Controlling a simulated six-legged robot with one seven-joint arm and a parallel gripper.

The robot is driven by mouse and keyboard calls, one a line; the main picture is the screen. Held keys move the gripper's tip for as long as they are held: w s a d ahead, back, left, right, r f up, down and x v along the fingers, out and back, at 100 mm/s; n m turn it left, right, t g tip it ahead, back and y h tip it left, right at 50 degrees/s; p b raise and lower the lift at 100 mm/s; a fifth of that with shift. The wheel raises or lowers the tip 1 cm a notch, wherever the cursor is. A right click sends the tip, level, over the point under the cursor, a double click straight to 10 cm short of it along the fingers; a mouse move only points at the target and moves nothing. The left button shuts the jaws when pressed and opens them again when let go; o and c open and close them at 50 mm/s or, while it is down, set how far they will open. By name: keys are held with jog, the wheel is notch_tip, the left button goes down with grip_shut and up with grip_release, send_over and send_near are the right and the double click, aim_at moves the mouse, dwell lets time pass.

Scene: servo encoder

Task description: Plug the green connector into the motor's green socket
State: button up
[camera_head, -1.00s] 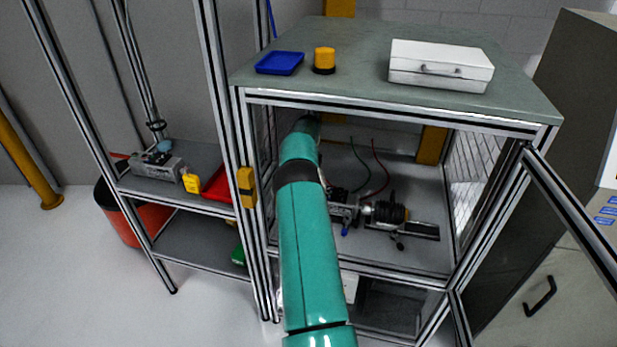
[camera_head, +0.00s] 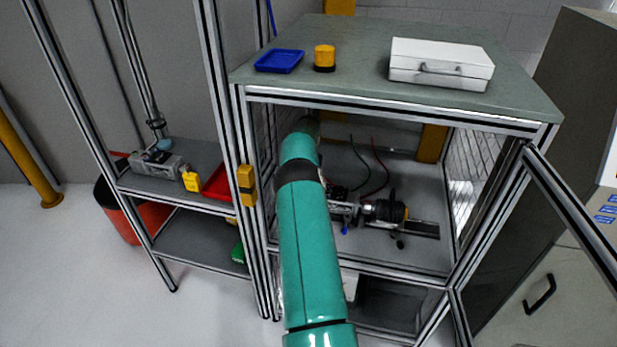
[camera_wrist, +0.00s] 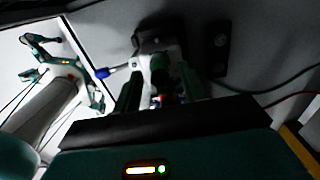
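In the head view the motor (camera_head: 384,210) lies on the floor of the framed enclosure, with a dark round part at its right. A thin green cable (camera_head: 360,160) hangs behind it. In the wrist view my gripper (camera_wrist: 160,97) has its two dark fingers apart, one on each side of a dim gap close to the motor body (camera_wrist: 158,38). A green piece (camera_wrist: 160,68) and a small red part show in that gap. The green cable (camera_wrist: 265,90) runs from the right finger's side to the right. I cannot tell whether the fingers grip the green connector; its socket is not clearly visible.
A red cable (camera_head: 384,170) hangs beside the green one. The enclosure's metal posts and top (camera_head: 400,100) surround my arm. A blue-tipped part (camera_wrist: 103,72) sticks out left of the motor. A white case (camera_head: 440,65) and blue tray (camera_head: 280,62) rest on top.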

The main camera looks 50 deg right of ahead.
notch_tip(320, 180, up, 8)
jog(key=shift+f, duration=0.2)
dwell(0.5)
jog(key=shift+s+a, duration=0.1)
